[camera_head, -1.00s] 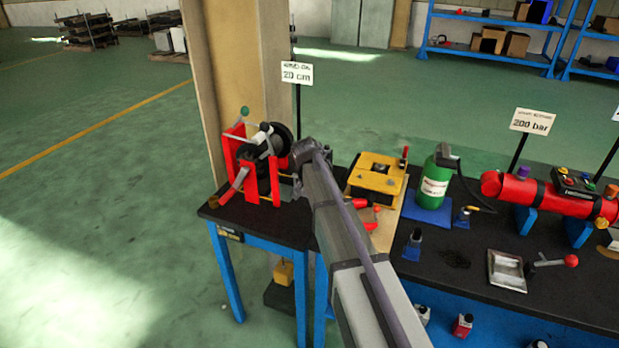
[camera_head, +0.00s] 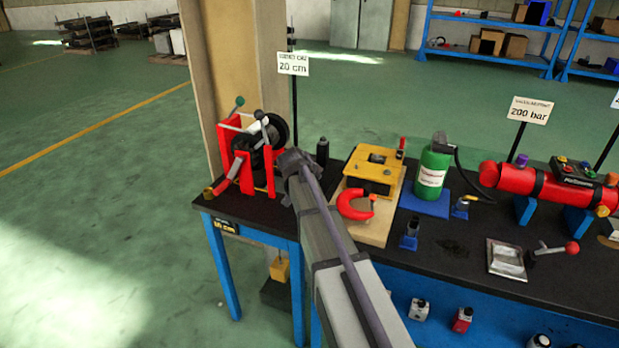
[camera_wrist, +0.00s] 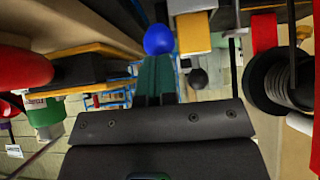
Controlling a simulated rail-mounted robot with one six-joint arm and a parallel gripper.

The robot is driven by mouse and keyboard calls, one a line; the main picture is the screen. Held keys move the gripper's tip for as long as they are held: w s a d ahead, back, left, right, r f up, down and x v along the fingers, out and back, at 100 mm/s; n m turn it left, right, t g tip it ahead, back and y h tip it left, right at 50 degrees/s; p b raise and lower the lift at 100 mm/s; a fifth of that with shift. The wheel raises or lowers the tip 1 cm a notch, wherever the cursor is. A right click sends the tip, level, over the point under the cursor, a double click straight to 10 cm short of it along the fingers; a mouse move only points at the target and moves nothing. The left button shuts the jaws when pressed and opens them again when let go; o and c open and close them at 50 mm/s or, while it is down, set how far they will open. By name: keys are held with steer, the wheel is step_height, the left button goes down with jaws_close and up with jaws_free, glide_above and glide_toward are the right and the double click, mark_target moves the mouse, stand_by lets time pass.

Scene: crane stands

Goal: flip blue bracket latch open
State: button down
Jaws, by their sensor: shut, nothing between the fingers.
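In the wrist view my gripper (camera_wrist: 158,75) is shut and empty, its dark green-grey fingers together. A round blue knob (camera_wrist: 159,39) shows just past the fingertips; I cannot tell whether they touch. A yellow block (camera_wrist: 192,36) is right beside the knob. I cannot make out a blue bracket or a latch around it for certain. In the head view the fingers are hidden by my own arm, whose end is between the red winch stand (camera_head: 229,150) and the yellow box (camera_head: 374,160). Small blue brackets (camera_head: 409,241) stand on the bench farther right.
The black bench top (camera_head: 455,255) carries a red C-clamp (camera_head: 354,207) on a wooden board (camera_head: 372,231), a green bottle (camera_head: 433,173) and a red cylinder (camera_head: 520,183). A small black item (camera_head: 322,151) stands just right of my arm's end. Sign posts rise at the back.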

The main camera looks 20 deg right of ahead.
steer(key=shift+r, duration=0.15)
steer(key=r+p+v, duration=0.1)
steer(key=p+v, duration=0.9)
steer(key=v, duration=0.2)
steer(key=shift+w+d+r+p, duration=0.2)
steer(key=shift+r+p, duration=0.1)
steer(key=shift+p, duration=0.1)
